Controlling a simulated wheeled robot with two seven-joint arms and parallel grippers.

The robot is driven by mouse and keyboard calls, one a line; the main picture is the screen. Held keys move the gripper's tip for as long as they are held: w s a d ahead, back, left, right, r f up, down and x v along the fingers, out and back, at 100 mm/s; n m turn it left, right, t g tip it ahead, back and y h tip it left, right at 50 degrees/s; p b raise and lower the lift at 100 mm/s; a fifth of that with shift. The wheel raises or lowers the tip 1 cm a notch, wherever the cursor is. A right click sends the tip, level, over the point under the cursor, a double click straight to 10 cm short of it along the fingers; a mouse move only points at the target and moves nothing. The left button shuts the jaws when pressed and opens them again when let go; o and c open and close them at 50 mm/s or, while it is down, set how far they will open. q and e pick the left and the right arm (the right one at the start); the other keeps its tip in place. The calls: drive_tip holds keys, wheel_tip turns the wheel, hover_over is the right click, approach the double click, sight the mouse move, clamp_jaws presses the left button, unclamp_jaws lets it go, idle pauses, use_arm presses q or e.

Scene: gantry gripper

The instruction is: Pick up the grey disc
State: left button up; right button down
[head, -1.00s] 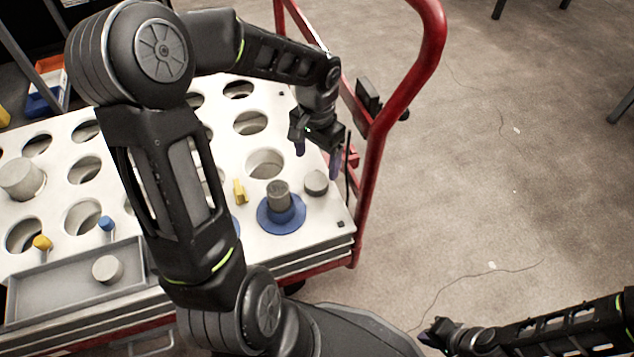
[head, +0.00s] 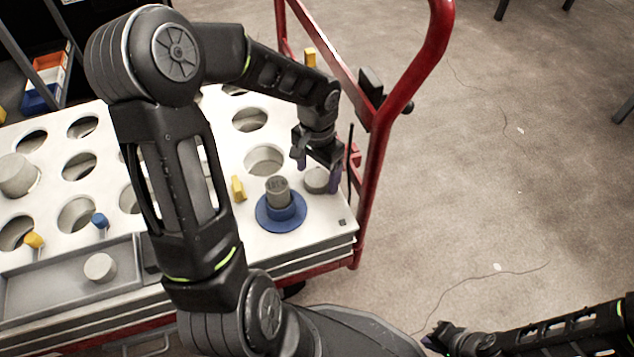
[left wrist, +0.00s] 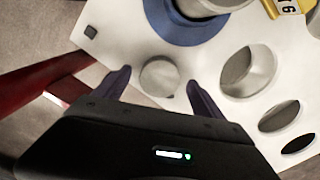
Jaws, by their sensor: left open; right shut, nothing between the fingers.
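The grey disc (head: 317,180) lies on the white top of the cart, near its right edge, to the right of a blue ring. My left gripper (head: 318,178) is open above and around it, pointing down. In the left wrist view the disc (left wrist: 159,76) shows between the two open fingers (left wrist: 156,88), with gaps at its sides. I cannot tell how far the fingertips are above the top. My right gripper (head: 432,340) is shut and empty at the lower right, off the cart.
A grey cylinder (head: 277,191) stands in the blue flanged ring (head: 281,222) close to the disc. A yellow piece (head: 238,188) stands left of it. The red cart handle (head: 375,190) rises just right of the gripper. Several holes cut the white top. A grey tray (head: 60,295) holds another grey disc (head: 100,267).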

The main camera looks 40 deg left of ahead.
sight(318, 176)
use_arm(q)
drive_tip(key=shift+c, duration=0.6)
drive_tip(key=shift+r, duration=0.1)
drive_tip(key=c, duration=1.6)
drive_tip(key=shift+o, duration=0.2)
wheel_tip(318, 176, up, 18)
drive_tip(key=p, duration=0.6)
drive_tip(key=shift+p, duration=0.4)
